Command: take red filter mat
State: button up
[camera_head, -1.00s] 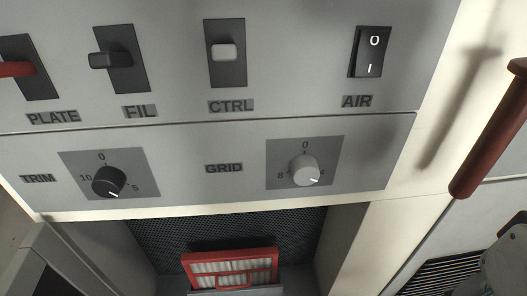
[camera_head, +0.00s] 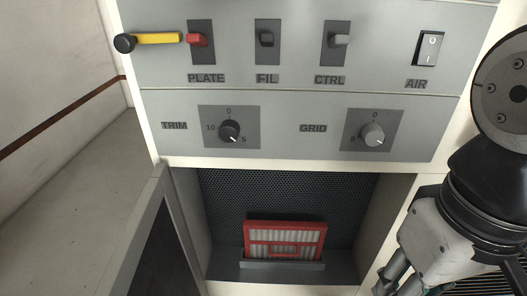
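The red filter mat (camera_head: 284,241) is a red frame with white pleats and a red handle bar across its lower middle. It stands nearly upright in a grey holder (camera_head: 268,270) inside an open bay under the control panel, in front of a dark perforated screen. My gripper (camera_head: 395,270) is at the lower right, to the right of the bay and apart from the mat. Only part of it shows at the lower edge, and its fingertips are not clear.
The grey panel (camera_head: 280,128) above the bay carries switches and two knobs. A yellow handle with a black knob (camera_head: 125,43) sticks out at upper left. An open door (camera_head: 155,240) stands left of the bay. The bay's front is clear.

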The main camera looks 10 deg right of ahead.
aim_at(290, 242)
jog(key=l+u, duration=0.1)
jog(key=l, duration=1.1)
jog(key=k+l+u, duration=0.15)
jog(key=l, duration=0.45)
jog(key=l+u, duration=0.1)
jog(key=l, duration=0.5)
jog(key=k+l+u, duration=0.1)
jog(key=l, duration=0.45)
jog(key=l+u, duration=0.15)
jog(key=u, duration=1.9)
